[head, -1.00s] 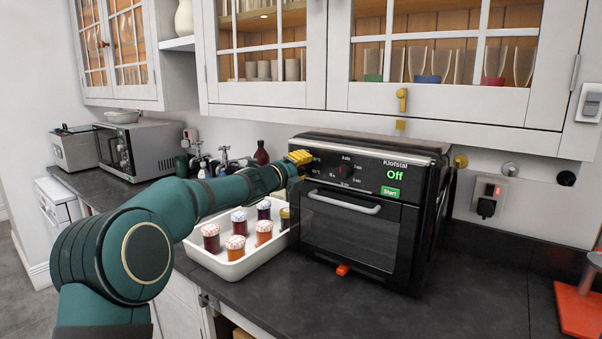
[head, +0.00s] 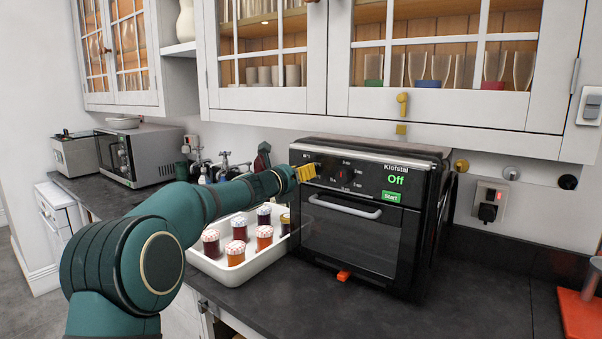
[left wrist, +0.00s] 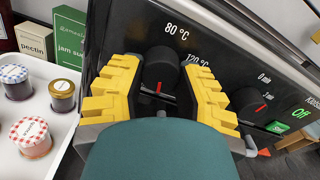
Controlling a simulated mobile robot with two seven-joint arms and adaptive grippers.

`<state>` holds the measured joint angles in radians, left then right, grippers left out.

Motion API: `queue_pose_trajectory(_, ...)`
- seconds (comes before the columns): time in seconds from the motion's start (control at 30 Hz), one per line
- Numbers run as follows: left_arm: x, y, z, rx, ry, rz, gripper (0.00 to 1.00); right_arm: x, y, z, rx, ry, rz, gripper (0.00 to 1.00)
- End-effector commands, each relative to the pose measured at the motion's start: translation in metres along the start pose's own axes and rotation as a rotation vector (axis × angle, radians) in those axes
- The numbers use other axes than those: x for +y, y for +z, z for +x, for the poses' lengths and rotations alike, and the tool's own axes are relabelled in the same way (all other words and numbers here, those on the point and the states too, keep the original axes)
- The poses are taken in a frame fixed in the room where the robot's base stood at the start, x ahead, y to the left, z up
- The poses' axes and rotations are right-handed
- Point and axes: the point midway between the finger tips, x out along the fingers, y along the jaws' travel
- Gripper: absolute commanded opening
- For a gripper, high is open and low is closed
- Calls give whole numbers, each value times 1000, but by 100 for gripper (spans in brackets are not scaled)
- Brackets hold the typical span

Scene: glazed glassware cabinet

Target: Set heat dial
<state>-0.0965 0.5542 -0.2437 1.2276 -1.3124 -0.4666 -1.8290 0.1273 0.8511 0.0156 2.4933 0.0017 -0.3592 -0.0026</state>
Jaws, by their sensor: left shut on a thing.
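The black oven (head: 350,240) stands on the dark counter, its display reading "Off" above a green "Start" button. In the left wrist view the black heat dial (left wrist: 161,68) sits between the two yellow fingers of my left gripper (left wrist: 160,88), which is shut on it. A red mark shows on the dial's lower side; labels "80 °C" and "120 °C" are near it. In the head view my left gripper (head: 305,173) is at the panel's left end and hides the dial. A second dial, the timer (head: 343,174), is to its right. My right gripper is not in view.
A white tray (head: 232,277) with several jam jars stands left of the oven, close below my left arm. An orange tab (head: 343,275) shows under the oven door. Wall cabinets hang above; counter right of the oven is mostly clear.

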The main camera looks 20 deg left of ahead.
Motion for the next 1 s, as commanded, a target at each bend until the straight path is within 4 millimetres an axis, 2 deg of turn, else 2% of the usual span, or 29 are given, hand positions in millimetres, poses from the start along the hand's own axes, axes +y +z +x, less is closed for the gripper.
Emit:
queue_pose_trajectory(0.4, 0, 3, 0, -5, -1, 229, 0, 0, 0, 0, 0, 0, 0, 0)
queue_pose_trajectory(1.0, 0, 3, 0, -5, -1, 276, 0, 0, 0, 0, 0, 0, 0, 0)
